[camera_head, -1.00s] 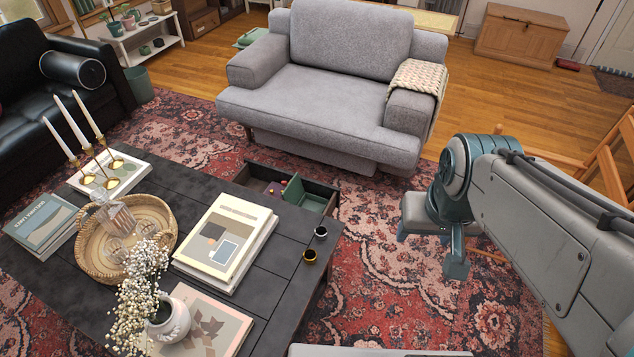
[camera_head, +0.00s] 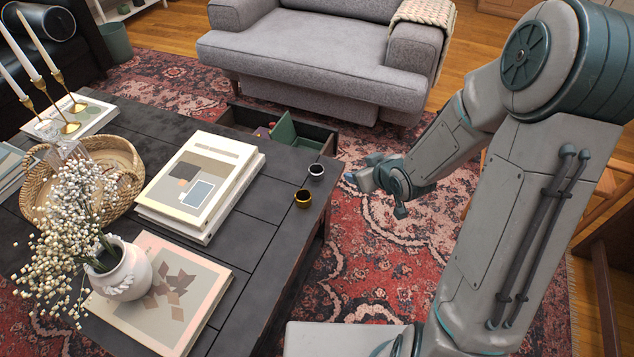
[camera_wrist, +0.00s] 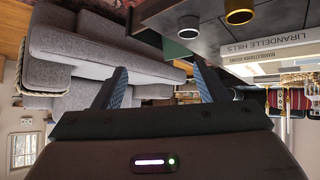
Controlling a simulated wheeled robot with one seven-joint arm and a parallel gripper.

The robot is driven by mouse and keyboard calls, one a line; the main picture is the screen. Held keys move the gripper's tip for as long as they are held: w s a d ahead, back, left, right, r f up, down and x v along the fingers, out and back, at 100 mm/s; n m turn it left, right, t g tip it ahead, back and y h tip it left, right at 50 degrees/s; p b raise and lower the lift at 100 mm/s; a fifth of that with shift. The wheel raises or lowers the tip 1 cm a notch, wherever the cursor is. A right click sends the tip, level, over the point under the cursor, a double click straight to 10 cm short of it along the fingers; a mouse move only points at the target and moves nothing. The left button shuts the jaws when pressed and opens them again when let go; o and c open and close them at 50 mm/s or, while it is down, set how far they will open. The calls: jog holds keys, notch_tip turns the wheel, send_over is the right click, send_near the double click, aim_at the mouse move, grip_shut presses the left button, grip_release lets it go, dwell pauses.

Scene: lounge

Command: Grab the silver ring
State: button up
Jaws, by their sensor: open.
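The silver ring (camera_head: 316,171) is a small band with a dark middle, on the black table's right edge in the head view. It also shows in the wrist view (camera_wrist: 188,34), near the top. A similar gold ring (camera_head: 303,199) sits just nearer on the same table. My gripper (camera_head: 362,176) is off the table's right edge, to the right of the silver ring and apart from it. In the wrist view its two fingers (camera_wrist: 160,78) are spread with nothing between them.
The black table (camera_head: 258,245) holds stacked books (camera_head: 195,185), a woven tray (camera_head: 120,150), a white flower vase (camera_head: 124,270) and candlesticks (camera_head: 68,125). An open drawer (camera_head: 318,132) juts out at its far end. A grey armchair (camera_head: 310,50) stands behind. Rug lies open on the right.

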jog(key=w+a+f+t+y+b, duration=0.1)
jog(key=a+f+t+y+b, duration=0.2)
jog(key=f, duration=0.5)
jog(key=g+b, duration=0.1)
jog(key=b, duration=0.6)
send_near(312, 167)
jog(key=shift+y, duration=0.4)
jog(key=x, duration=0.7)
jog(key=shift+w+d+f, duration=0.2)
jog(key=shift+f, duration=0.25)
jog(key=c, duration=1.1)
